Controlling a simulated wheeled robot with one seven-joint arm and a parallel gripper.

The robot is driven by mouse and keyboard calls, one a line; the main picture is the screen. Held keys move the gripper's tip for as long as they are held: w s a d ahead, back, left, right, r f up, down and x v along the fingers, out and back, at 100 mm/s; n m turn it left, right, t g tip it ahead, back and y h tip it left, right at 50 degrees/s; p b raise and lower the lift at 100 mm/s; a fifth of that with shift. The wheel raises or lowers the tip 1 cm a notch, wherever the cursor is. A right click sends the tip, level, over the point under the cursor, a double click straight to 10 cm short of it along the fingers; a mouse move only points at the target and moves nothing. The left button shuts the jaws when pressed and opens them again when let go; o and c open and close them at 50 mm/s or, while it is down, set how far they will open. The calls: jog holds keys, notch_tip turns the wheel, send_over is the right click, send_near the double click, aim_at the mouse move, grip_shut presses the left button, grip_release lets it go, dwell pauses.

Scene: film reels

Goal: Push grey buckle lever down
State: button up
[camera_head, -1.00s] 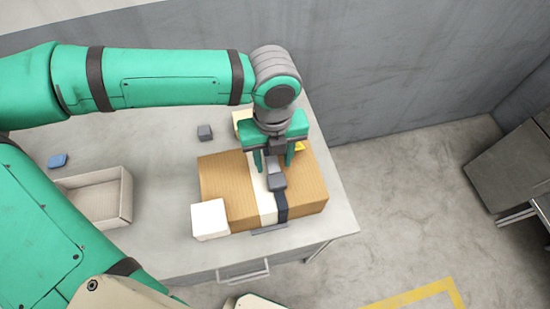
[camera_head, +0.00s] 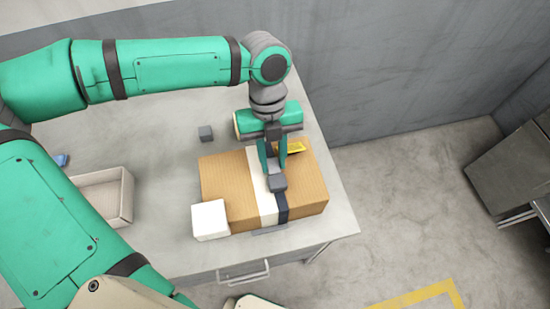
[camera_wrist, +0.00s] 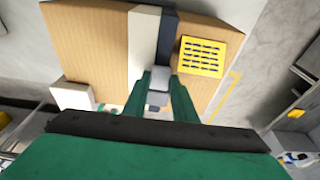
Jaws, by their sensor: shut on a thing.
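A grey buckle lever (camera_head: 278,183) sits on a strap over the cardboard box (camera_head: 225,190). In the wrist view the lever shows as a light grey block (camera_wrist: 160,77) between my fingertips. The strap has a white band (camera_head: 262,197) beside a dark navy band (camera_head: 282,208). My gripper (camera_head: 274,172) has its two green fingers closed on the lever from both sides, above the box top. In the wrist view my gripper (camera_wrist: 161,82) hides part of the buckle, so its exact tilt is hard to tell.
A yellow label (camera_wrist: 202,57) lies on the box top to the right of the strap. A white cube (camera_head: 210,219) stands at the box's front left. An open tray (camera_head: 127,198), a small grey block (camera_head: 206,133) and a blue item (camera_head: 61,160) are on the grey table (camera_head: 165,155).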

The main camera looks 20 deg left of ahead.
jog(key=shift+w, duration=0.1)
dwell(0.3)
jog(key=o, duration=1.1)
jog(key=shift+c, duration=0.2)
jog(key=v, duration=1)
jog(key=shift+r, duration=0.35)
jog(key=shift+w+a, duration=0.15)
jog(key=shift+w, duration=0.05)
